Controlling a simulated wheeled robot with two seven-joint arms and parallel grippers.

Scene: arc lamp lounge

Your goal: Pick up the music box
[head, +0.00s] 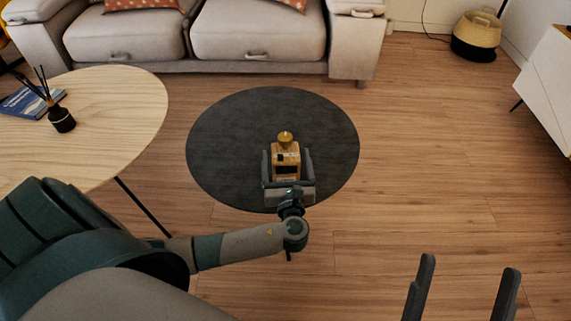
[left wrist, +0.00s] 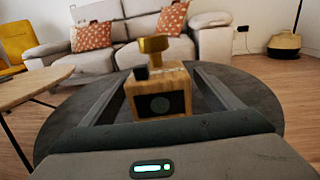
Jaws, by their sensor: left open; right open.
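The music box (head: 286,159) is a small wooden block with a dark panel and a gold knob on top. It stands upright on the round dark table (head: 225,130). My left gripper (head: 287,160) is open, with one finger on each side of the box. In the left wrist view the music box (left wrist: 158,92) sits between the two fingers, with gaps visible on both sides. Its lower part is hidden behind my gripper's body. My right gripper (head: 462,285) is open and empty at the bottom right of the head view, above the floor.
A light wooden table (head: 120,105) at left holds a black reed diffuser (head: 61,118) and a blue book (head: 25,103). A pale sofa (head: 255,35) stands behind the dark table. A basket (head: 476,35) and white cabinet (head: 548,80) are at right. Floor on the right is clear.

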